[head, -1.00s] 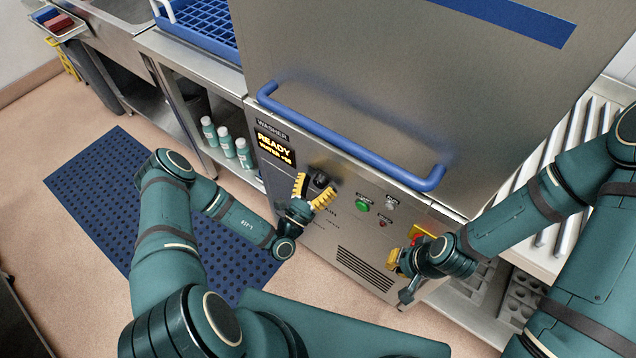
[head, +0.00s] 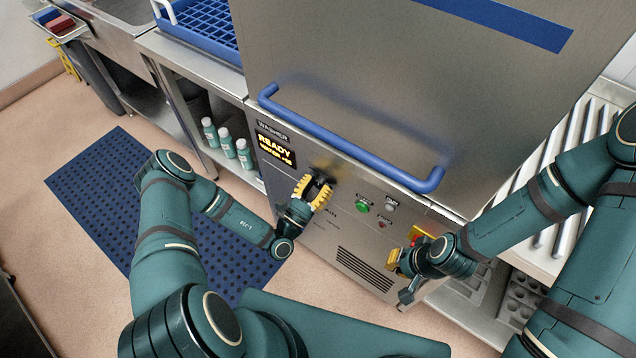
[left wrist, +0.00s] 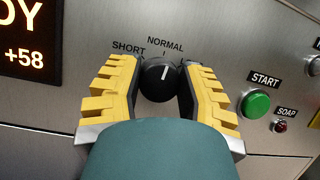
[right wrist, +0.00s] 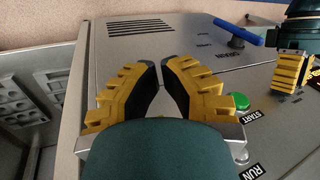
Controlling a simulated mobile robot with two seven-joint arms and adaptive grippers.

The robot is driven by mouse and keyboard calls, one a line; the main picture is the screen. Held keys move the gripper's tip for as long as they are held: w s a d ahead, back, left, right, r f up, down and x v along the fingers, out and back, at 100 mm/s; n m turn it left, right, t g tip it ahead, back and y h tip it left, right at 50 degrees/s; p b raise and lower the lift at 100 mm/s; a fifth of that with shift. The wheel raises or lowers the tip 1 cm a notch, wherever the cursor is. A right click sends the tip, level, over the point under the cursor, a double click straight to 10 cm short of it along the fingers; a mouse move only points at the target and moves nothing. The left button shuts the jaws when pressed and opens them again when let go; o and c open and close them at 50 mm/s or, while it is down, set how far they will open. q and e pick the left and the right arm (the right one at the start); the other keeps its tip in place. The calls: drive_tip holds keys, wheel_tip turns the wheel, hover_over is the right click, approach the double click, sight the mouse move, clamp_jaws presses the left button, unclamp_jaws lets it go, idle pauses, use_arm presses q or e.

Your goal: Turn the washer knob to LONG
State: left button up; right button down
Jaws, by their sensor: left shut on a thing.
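The washer knob (left wrist: 160,80) is black and round with a white pointer line. In the left wrist view its pointer is up, close to the NORMAL mark (left wrist: 165,45), tilted slightly right. SHORT (left wrist: 129,48) is printed to its left; no LONG label can be read, and my right-hand finger covers part of the panel there. My left gripper (head: 318,186) has its yellow fingers on both sides of the knob, shut on it; it also shows in the left wrist view (left wrist: 160,84). My right gripper (right wrist: 159,66) is empty, its fingertips almost together, near the lower right of the panel.
The washer display (head: 275,150) reads READY. A green START button (left wrist: 256,103) and a red SOAP button (left wrist: 281,126) sit right of the knob. The blue door handle (head: 350,143) runs above the panel. Several bottles (head: 227,143) stand on the shelf at left.

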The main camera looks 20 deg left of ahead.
use_arm(q)
drive_tip(key=shift+r+m+h+p, duration=0.1)
drive_tip(key=shift+m+h+p, duration=0.35)
drive_tip(key=shift+m, duration=0.65)
drive_tip(key=m+h, duration=0.1)
drive_tip(key=m, duration=0.1)
drive_tip(key=m+g+h+p, duration=0.1)
drive_tip(key=shift+m+g+p, duration=0.3)
drive_tip(key=shift+m, duration=0.1)
drive_tip(key=m+g+p, duration=0.1)
drive_tip(key=m, duration=0.2)
drive_tip(key=m+g+h+p, duration=0.1)
drive_tip(key=m, duration=0.2)
drive_tip(key=shift+h+p, duration=0.25)
drive_tip(key=shift+p, duration=0.15)
drive_tip(key=shift+m, duration=0.4)
drive_tip(key=o, duration=1.2)
drive_tip(key=shift+d+g, duration=0.1)
drive_tip(key=shift+g, duration=0.2)
drive_tip(key=v, duration=1.2)
